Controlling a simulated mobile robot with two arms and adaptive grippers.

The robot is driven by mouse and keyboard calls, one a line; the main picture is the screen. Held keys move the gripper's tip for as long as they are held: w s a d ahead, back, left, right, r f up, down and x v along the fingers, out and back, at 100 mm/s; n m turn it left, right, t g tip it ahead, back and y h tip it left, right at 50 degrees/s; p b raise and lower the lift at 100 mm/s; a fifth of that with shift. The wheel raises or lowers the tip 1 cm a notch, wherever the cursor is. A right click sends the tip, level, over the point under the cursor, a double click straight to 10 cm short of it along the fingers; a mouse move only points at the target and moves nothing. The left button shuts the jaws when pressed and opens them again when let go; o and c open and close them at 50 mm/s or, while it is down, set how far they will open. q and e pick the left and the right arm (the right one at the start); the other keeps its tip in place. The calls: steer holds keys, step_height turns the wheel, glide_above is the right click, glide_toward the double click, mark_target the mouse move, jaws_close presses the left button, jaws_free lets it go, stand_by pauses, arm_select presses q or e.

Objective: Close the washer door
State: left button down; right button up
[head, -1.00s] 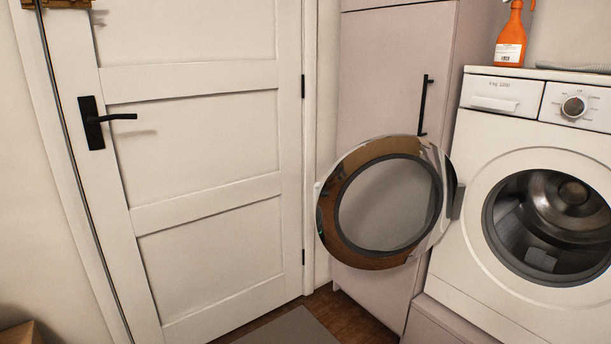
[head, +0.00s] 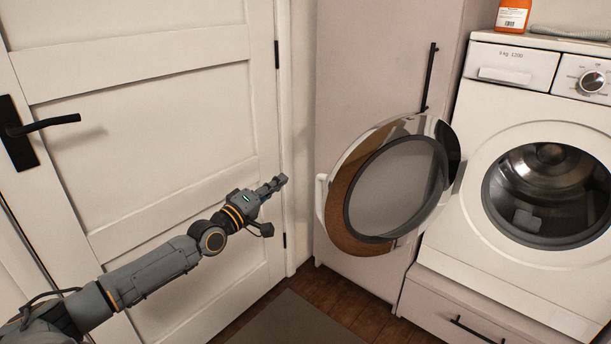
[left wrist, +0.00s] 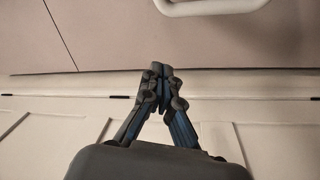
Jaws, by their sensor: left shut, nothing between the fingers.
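The washer (head: 505,170) is white and stands at the right in the head view. Its round washer door (head: 345,225) is swung wide open to the left, with a glass centre and a shiny rim. The drum opening (head: 550,195) is uncovered. My left gripper (head: 280,182) is shut and empty, to the left of the washer door and apart from it in the picture. In the left wrist view its fingertips (left wrist: 160,75) meet, with a white curved piece (left wrist: 210,5), perhaps the washer door's handle, at the top edge. My right gripper is not in view.
A white panelled room door (head: 150,130) with a black handle (head: 40,125) is behind my left arm. A pale tall cabinet (head: 375,70) stands behind the washer door. A grey mat (head: 285,325) lies on the floor.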

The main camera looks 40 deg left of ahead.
arm_select(q)
steer(key=w+r+b, duration=0.1)
steer(key=w+b, duration=0.2)
steer(key=w, duration=0.6)
steer(key=shift+s+d+f+p, duration=0.25)
steer(key=shift+s+d+p, duration=0.05)
steer(key=shift+d+p, duration=0.35)
steer(key=shift+s+d+f+p, duration=0.25)
steer(key=shift+d+p, duration=0.3)
steer(key=shift+d, duration=0.15)
steer(key=shift+s+d+f+p, duration=0.25)
steer(key=shift+s+d+p, duration=0.05)
steer(key=shift+d+p, duration=0.35)
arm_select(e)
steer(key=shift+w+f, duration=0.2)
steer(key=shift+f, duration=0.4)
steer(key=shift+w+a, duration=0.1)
